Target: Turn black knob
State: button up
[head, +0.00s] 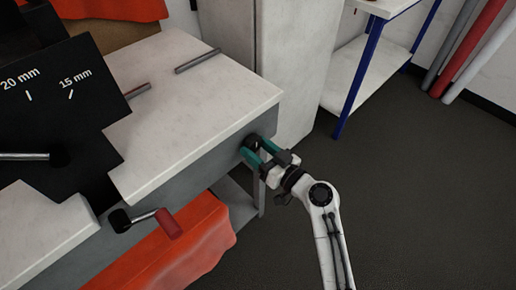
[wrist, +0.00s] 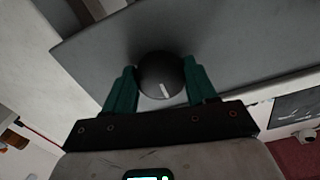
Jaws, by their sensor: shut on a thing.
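The black knob (wrist: 158,72) sits on the grey side panel of the workbench, with a short white mark on its face toward the lower edge in the wrist view. In the head view only a dark bit of the knob (head: 252,141) shows between the fingers. My gripper (wrist: 160,82) has its two green fingers on either side of the knob, shut on it. In the head view my gripper (head: 256,150) reaches the panel's right end from the lower right.
The pale benchtop (head: 190,100) holds a metal rod (head: 198,60). A blue-legged table (head: 360,75) stands behind; the floor at right is clear.

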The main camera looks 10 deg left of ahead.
jog(key=shift+c, duration=0.8)
jog(key=shift+m, duration=0.3)
jog(key=m, duration=0.3)
jog(key=shift+m+b, duration=0.3)
jog(key=m, duration=0.3)
jog(key=shift+s+r+m, duration=0.1)
jog(key=shift+r+m, duration=0.05)
jog(key=shift+m, duration=0.15)
jog(key=m+p, duration=0.1)
jog(key=m, duration=0.3)
jog(key=shift+r+p, duration=0.1)
jog(key=shift+p, duration=0.2)
jog(key=shift+m+p, duration=0.45)
jog(key=shift+m, duration=1.15)
